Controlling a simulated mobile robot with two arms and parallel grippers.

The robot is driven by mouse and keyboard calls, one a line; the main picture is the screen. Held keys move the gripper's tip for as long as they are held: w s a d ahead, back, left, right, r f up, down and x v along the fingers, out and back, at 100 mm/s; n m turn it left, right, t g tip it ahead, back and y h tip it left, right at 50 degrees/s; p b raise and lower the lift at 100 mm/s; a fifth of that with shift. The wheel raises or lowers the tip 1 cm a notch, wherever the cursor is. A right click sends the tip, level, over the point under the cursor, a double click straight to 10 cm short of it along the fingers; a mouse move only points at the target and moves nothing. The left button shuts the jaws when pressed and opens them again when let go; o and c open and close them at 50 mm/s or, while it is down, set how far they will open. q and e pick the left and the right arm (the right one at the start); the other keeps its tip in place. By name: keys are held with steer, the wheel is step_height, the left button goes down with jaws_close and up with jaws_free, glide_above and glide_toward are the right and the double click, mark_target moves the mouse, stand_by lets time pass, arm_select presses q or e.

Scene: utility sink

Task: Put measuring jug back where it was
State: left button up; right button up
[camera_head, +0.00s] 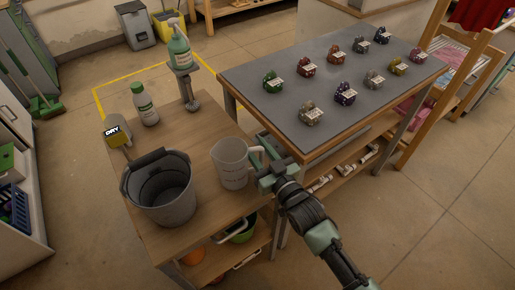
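The clear measuring jug (229,165) stands upright on the wooden top of the small cart (197,124), near its right edge. Its handle faces right. My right gripper (260,160) is at the jug's handle, with its arm coming in from the lower right. The fingers overlap the handle in this view, and I cannot tell whether they are closed on it. My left gripper is not in view.
A grey bucket (165,205) stands left of the jug. A small bottle (145,104), a scoop labelled DRY (116,132) and a green pump bottle on a stand (180,52) are behind. A grey-topped table (330,105) with several small labelled bundles adjoins at right.

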steer(key=shift+r, duration=0.25)
steer(key=v, duration=1.2)
steer(key=shift+b, duration=0.35)
steer(key=shift+f, duration=0.1)
